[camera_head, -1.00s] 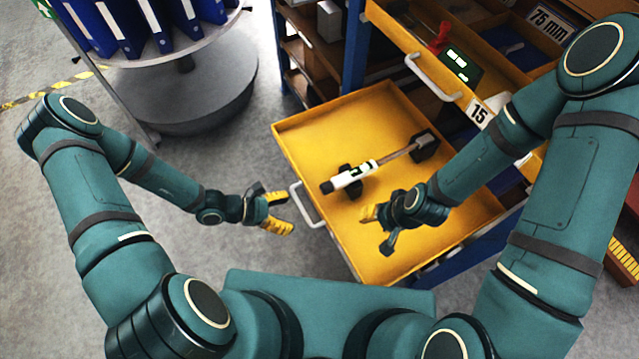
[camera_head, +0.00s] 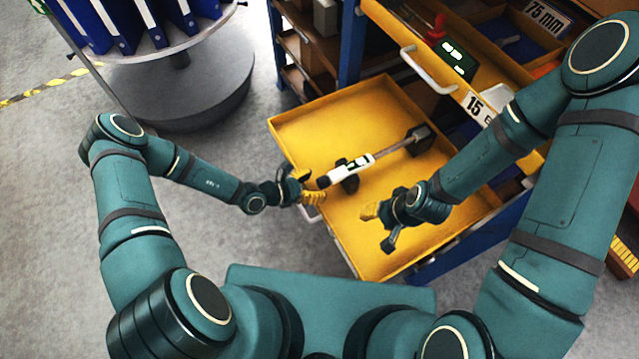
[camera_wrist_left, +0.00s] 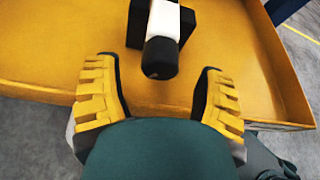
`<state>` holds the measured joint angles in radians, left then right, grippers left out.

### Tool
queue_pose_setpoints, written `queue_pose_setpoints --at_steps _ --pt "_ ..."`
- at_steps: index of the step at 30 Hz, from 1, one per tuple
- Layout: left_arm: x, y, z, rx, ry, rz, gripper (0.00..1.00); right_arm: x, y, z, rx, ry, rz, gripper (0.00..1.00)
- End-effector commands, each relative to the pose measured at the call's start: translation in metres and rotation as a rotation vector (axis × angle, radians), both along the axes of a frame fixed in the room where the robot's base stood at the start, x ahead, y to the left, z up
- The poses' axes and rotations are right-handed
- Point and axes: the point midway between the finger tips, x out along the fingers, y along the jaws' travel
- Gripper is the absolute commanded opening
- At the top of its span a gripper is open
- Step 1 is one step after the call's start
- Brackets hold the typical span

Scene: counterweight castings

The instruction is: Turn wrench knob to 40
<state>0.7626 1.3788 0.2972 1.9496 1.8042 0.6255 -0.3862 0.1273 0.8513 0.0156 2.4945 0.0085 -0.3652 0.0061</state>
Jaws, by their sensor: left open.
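The wrench (camera_head: 358,169) lies in the open yellow drawer (camera_head: 312,117) on two black supports, its white body with a small display and a black knob (camera_head: 323,182) at its left end. In the left wrist view the black knob (camera_wrist_left: 160,58) points toward me, between and beyond the fingertips. My left gripper (camera_head: 307,187) is open at the drawer's left edge, just left of the knob, its yellow-padded fingers apart and not visibly touching it. My right gripper (camera_head: 378,228) is over the drawer's near part, its fingers apart and empty.
An upper drawer with a white handle (camera_head: 428,72) is open at the right and holds a green display (camera_head: 458,60) and a red item. A round shelf with blue binders (camera_head: 115,22) stands at the upper left. Grey floor lies free left of the drawer.

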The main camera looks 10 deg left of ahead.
Motion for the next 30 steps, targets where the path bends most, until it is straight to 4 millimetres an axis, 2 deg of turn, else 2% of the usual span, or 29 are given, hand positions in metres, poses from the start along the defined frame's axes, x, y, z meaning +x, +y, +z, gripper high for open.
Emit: queue_pose_setpoints --at_steps 6,16,20,21,22,30 --pt "0.009 -0.015 -0.007 -0.001 0.0 0.001 0.7 -0.001 0.0 -0.002 0.0 0.002 0.002 0.47" --pt "0.01 -0.016 -0.007 0.0 0.001 0.0 0.71 -0.001 0.0 -0.002 0.0 0.002 0.002 0.47" --pt "0.01 -0.016 -0.007 0.0 0.001 0.0 0.26 -0.001 0.0 -0.002 0.0 0.002 0.002 0.47" --pt "0.01 -0.016 -0.007 0.0 0.001 0.0 0.12 -0.001 0.0 -0.002 0.0 0.002 0.002 0.47" --pt "0.01 -0.016 -0.007 0.0 0.0 0.0 0.02 -0.001 0.0 -0.002 0.0 0.002 0.002 0.47" --pt "0.01 -0.016 -0.008 -0.004 0.005 0.0 0.01 -0.001 0.0 -0.003 0.0 0.002 0.002 0.47"
